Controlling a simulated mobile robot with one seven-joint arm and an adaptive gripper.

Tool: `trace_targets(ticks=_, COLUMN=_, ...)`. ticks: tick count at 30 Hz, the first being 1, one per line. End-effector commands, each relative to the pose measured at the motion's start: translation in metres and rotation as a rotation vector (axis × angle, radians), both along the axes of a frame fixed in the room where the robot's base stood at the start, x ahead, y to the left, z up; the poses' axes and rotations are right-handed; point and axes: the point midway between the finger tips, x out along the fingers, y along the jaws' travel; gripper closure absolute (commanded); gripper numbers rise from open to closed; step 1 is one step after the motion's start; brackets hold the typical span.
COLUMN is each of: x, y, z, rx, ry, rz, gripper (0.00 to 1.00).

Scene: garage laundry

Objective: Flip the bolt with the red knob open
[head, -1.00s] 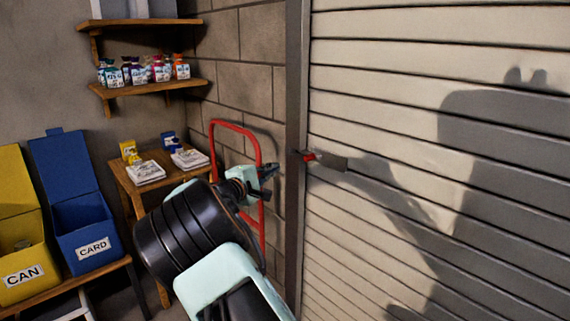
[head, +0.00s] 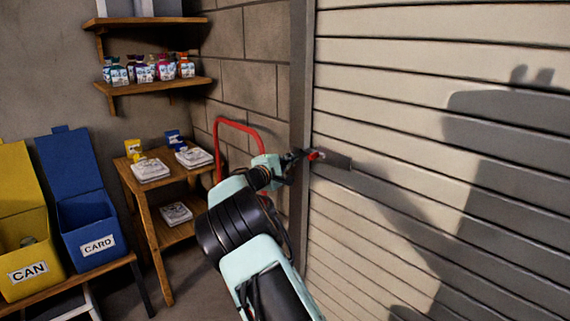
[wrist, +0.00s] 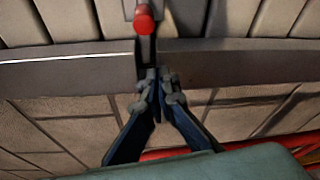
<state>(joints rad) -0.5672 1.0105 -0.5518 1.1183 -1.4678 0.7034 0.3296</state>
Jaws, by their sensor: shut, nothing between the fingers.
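The bolt's red knob (head: 316,155) shows at the left edge of the slatted shutter in the head view, with a grey plate (head: 337,161) to its right. In the wrist view the red knob (wrist: 144,22) is at the top, on a dark bar (wrist: 147,48) that crosses the door frame. My gripper (head: 299,155) is just left of the knob in the head view. In the wrist view my gripper (wrist: 158,78) is shut and empty, its tips at the near end of the bar, short of the knob. I cannot tell whether the tips touch the bar.
The grey door post (head: 301,70) stands beside the block wall. A red hand truck frame (head: 240,124) leans near the wall behind my arm. The shutter (head: 420,130) is clear to the right.

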Motion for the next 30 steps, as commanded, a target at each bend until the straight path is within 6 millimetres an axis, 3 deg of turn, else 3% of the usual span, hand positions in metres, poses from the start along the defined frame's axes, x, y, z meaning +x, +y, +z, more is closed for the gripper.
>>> trace_targets(ticks=1, x=0.006, y=-0.006, z=-0.001, rx=0.003, ry=-0.001, rz=-0.002, gripper=1.0)
trace_targets(ticks=12, x=-0.022, y=-0.022, z=0.008, rx=0.001, ry=-0.001, rz=-0.001, gripper=1.0)
trace_targets(ticks=30, x=-0.028, y=-0.026, z=0.008, rx=0.001, ry=-0.001, rz=0.0, gripper=1.0)
